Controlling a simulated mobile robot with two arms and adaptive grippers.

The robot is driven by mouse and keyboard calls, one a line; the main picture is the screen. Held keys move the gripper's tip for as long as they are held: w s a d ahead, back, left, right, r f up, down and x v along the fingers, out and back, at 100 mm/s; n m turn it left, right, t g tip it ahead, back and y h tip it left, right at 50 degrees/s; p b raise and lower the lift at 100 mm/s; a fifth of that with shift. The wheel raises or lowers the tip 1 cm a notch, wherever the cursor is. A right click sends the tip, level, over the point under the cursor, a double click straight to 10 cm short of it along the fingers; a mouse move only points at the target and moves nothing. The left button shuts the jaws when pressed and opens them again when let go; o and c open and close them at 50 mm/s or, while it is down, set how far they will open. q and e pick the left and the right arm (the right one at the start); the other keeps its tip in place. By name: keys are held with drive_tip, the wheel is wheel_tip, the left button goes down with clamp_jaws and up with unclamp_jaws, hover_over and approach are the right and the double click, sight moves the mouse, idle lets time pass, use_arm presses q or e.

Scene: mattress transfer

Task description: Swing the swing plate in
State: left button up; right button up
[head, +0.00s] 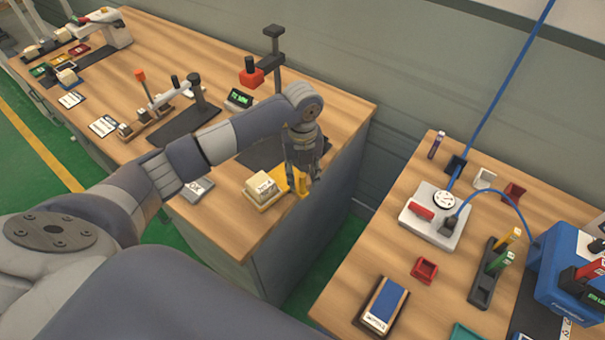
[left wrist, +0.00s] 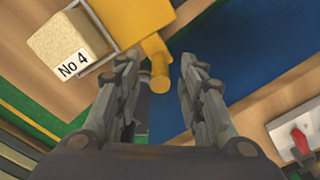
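A yellow plate (head: 262,203), which looks like the swing plate, is at the near right corner of the left bench. My left gripper (head: 303,178) points down above the peg side. Its fingers (left wrist: 160,80) are apart, with the peg showing between their tips; contact cannot be told. My right gripper is out of view.
A red-and-black stand (head: 253,75) and a small display (head: 240,98) are behind on the left bench. The right bench (head: 345,290) holds a white scale-like device (head: 432,220), red trays and a blue machine (head: 565,265). A gap separates the benches.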

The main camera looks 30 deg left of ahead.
use_arm(q)
drive_tip(key=shift+f, duration=0.5)
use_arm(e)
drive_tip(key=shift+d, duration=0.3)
use_arm(q)
drive_tip(key=shift+c, duration=0.5)
clamp_jaws()
